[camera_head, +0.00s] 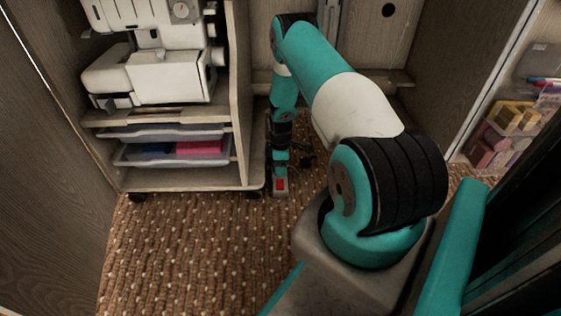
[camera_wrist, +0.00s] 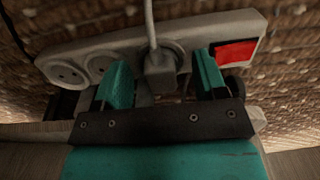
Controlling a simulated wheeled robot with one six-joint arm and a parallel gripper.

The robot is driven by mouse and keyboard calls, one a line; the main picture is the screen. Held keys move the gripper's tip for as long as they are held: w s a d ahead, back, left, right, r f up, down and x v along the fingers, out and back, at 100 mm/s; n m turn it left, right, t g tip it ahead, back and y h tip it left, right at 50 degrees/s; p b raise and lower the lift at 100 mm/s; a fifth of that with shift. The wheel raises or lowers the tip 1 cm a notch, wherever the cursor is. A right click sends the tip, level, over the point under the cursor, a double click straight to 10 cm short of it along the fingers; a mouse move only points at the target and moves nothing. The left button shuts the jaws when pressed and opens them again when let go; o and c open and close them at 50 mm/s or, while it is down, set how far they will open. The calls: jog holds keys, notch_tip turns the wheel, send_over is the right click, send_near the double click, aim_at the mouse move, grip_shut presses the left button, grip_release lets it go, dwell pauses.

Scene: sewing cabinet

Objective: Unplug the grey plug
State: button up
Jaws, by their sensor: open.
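A grey plug (camera_wrist: 160,75) sits in a socket of a pale power strip (camera_wrist: 82,58) in the wrist view, with a grey cable (camera_wrist: 149,22) running up from it. The strip has round sockets to the left of the plug and a red switch (camera_wrist: 234,53) to the right. My gripper (camera_wrist: 163,78) is open, with one teal finger on each side of the plug; gaps show between fingers and plug. In the head view my gripper (camera_head: 281,150) points down at the strip (camera_head: 281,193) on the floor. The plug is hidden there.
A sewing cabinet shelf (camera_head: 180,183) with a white sewing machine (camera_head: 155,75) and drawers stands close left of the strip. Dark cable or plug shapes (camera_head: 306,159) lie right of my gripper. Brown carpet (camera_head: 180,245) is clear in front. Shelved boxes (camera_head: 513,116) stand far right.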

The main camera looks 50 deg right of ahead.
grip_shut()
dwell(0.6)
jog(key=shift+r, duration=0.15)
jog(key=shift+r+p, duration=1.4)
